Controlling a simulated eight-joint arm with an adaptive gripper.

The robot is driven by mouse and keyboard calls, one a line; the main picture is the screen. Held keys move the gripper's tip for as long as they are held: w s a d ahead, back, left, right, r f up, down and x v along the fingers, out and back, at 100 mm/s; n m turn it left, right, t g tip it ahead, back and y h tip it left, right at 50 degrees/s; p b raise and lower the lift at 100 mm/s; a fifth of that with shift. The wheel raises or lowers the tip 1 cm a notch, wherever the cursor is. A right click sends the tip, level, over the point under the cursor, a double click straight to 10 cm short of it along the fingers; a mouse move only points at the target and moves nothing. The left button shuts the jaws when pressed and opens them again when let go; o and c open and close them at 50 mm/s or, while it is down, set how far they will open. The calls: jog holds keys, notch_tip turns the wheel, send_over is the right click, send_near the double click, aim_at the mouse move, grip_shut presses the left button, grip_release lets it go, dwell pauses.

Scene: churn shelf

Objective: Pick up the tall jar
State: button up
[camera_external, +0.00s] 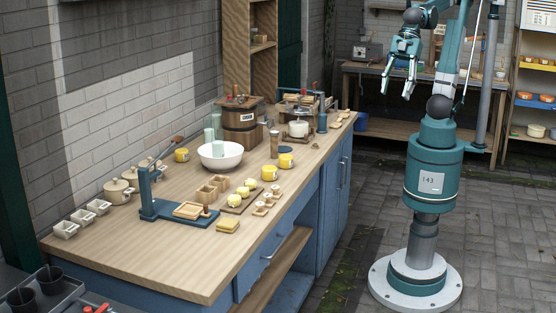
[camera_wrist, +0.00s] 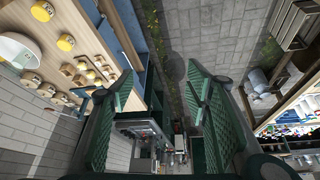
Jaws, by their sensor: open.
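Tall, pale green glass jars stand on the wooden counter in the external view. One jar (camera_external: 209,138) is just behind the white bowl, and another jar (camera_external: 216,123) is a little farther back. I cannot tell which one is the tall jar. My gripper (camera_external: 396,92) hangs open and empty in the air, to the right of the counter and well away from the jars. In the wrist view its two green fingers (camera_wrist: 160,72) are spread with nothing between them. I cannot make out the jars in that view.
A workbench (camera_external: 375,130) stands behind my arm. The paved floor beside the counter is clear.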

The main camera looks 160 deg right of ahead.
jog(key=w+d+r+m+g+p, duration=0.1)
jog(key=w+d+r+p, duration=0.1)
jog(key=d, duration=1.1)
jog(key=w+d+r+m+g+p, duration=0.1)
jog(key=w+d+r+m, duration=0.15)
jog(key=d, duration=0.95)
jog(key=w+d+r+m+g+p, duration=0.1)
jog(key=w+d+p, duration=0.15)
jog(key=d, duration=1.05)
jog(key=s+d+f+m+p, duration=0.1)
jog(key=s+d+f, duration=0.15)
jog(key=d, duration=0.65)
jog(key=s+d+f+g+p, duration=0.1)
jog(key=s+d, duration=0.2)
jog(key=d, duration=0.5)
jog(key=s+d+f+m+p, duration=0.1)
jog(key=s+d, duration=0.2)
jog(key=d, duration=0.6)
jog(key=m+g+y+p, duration=0.1)
jog(key=m+y+p, duration=0.1)
jog(key=m+p, duration=0.15)
send_over(216, 110)
jog(key=s+d, duration=0.1)
jog(key=s, duration=0.1)
notch_tip(216, 110, down, 13)
notch_tip(216, 110, down, 11)
jog(key=shift+s, duration=0.3)
jog(key=shift+f, duration=1.25)
